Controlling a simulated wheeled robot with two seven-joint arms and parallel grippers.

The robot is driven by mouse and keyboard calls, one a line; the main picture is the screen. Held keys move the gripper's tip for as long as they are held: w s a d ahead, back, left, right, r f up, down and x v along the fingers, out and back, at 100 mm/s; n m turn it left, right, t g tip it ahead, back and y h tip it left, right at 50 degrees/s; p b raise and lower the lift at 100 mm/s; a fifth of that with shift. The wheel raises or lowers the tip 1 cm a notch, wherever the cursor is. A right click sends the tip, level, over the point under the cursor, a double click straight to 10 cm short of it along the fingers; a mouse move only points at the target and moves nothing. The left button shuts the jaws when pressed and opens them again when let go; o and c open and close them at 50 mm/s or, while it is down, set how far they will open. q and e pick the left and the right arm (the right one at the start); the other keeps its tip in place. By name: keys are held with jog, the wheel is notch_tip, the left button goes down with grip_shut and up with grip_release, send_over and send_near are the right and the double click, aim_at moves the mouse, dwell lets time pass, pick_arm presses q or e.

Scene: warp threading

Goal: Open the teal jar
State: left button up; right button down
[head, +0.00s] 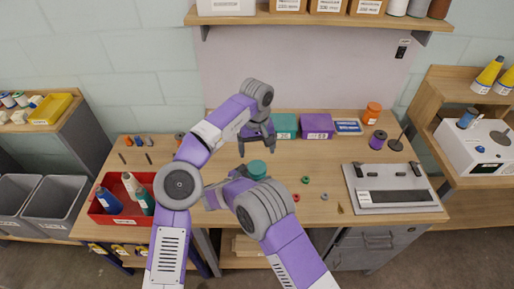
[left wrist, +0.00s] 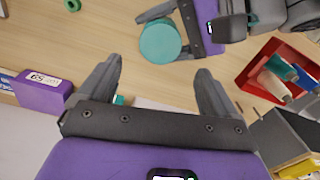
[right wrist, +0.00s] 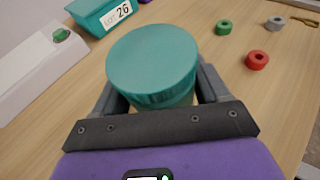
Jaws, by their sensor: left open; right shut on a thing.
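The teal jar (head: 257,168) stands upright on the wooden table, with its round teal lid on top. It also shows in the left wrist view (left wrist: 160,42) and in the right wrist view (right wrist: 153,62), where a little of a paler body shows under the lid. My right gripper (right wrist: 158,97) is shut on the jar, one finger on each side below the lid. My left gripper (head: 257,150) is open and empty, pointing down above and behind the jar; in the left wrist view its fingers (left wrist: 153,88) are apart, with the jar beyond them.
A teal box (head: 285,126) and a purple box (head: 317,126) stand at the back. Green, red and grey rings (right wrist: 257,60) lie right of the jar. A red bin (head: 120,200) with bottles is at left, a grey device (head: 390,188) at right. Table around the jar is mostly clear.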

aim_at(257, 167)
pick_arm(q)
jog(key=m, duration=0.6)
jog(key=shift+f+m, duration=0.15)
jog(key=shift+m, duration=0.15)
jog(key=shift+f, duration=3.9)
jog(key=c, duration=1.1)
jog(key=shift+n, duration=1.7)
jog(key=o, duration=1.2)
